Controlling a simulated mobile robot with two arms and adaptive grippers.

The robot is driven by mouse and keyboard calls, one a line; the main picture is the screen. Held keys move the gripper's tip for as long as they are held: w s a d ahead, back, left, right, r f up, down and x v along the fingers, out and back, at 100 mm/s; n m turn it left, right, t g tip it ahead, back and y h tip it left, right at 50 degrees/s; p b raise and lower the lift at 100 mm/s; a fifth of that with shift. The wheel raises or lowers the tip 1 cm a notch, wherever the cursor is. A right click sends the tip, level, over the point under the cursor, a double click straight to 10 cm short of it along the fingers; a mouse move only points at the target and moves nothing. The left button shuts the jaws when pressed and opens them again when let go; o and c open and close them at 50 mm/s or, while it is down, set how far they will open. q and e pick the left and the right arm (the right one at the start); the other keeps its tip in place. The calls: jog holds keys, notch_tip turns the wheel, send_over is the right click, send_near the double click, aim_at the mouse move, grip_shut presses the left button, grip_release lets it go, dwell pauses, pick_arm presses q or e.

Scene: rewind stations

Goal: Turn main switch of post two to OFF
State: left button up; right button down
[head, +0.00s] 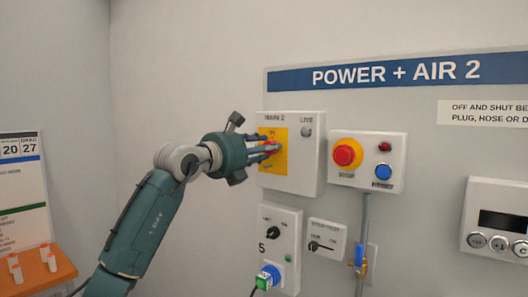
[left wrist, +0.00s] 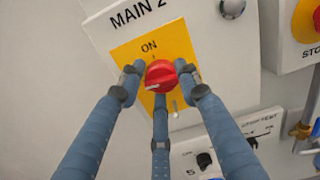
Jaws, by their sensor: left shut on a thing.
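The main switch box (head: 306,170) is labelled MAIN 2 and hangs under the POWER + AIR 2 sign. Its yellow plate (left wrist: 128,57) carries a red round knob (left wrist: 161,73), with the word ON above it. A white mark on the knob sits at its lower left in the left wrist view, away from ON. My left gripper (head: 268,147) is shut on the knob, its three fingers (left wrist: 161,80) around it. The fingers and knob hide part of the plate's lower lettering. The LIVE lamp (head: 306,132) on the box looks grey. My right gripper is out of view.
Right of the box is a stop panel (head: 367,174) with a red button (head: 347,154) on yellow. Below are a socket box (head: 287,221) with a plug (head: 268,277) and a small dial panel (head: 327,238). An orange shelf (head: 62,267) stands at far left.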

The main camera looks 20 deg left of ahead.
pick_arm(q)
jog(key=shift+r+n, duration=0.25)
jog(key=shift+n, duration=0.35)
jog(key=o, duration=1.1)
jog(key=shift+s+a+f, duration=0.1)
jog(key=shift+s+f, duration=0.05)
jog(key=shift+s, duration=0.05)
jog(key=v, duration=1.1)
jog(key=shift+s, duration=0.35)
